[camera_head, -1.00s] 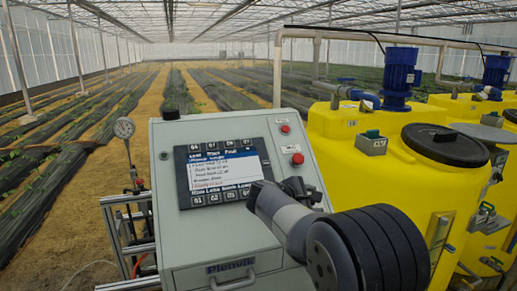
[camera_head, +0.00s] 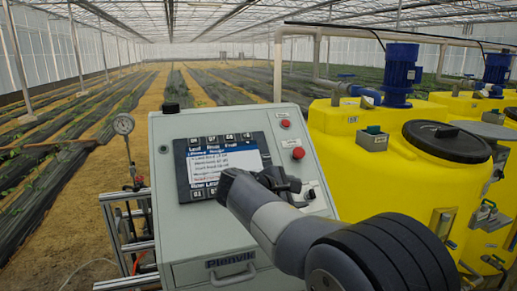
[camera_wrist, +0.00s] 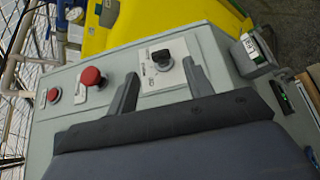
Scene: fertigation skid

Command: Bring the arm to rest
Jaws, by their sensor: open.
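My arm reaches from the lower right across the front of a grey control cabinet (camera_head: 225,245). My gripper (camera_head: 288,182) is in front of the cabinet's sloped panel, right of the screen (camera_head: 224,165). In the wrist view, my gripper (camera_wrist: 161,86) is open, its two grey fingers apart with nothing held between them. A black selector knob (camera_wrist: 161,58) on a white plate shows beyond and between the fingers. I cannot tell whether the fingertips touch the panel.
Two red buttons (camera_head: 298,153) sit on the panel's right side; the larger red button (camera_wrist: 90,77) shows in the wrist view. Yellow tanks (camera_head: 340,135) with blue motors (camera_head: 399,75) stand close on the right. A gauge (camera_head: 123,125) and piping stand left. Crop rows lie behind.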

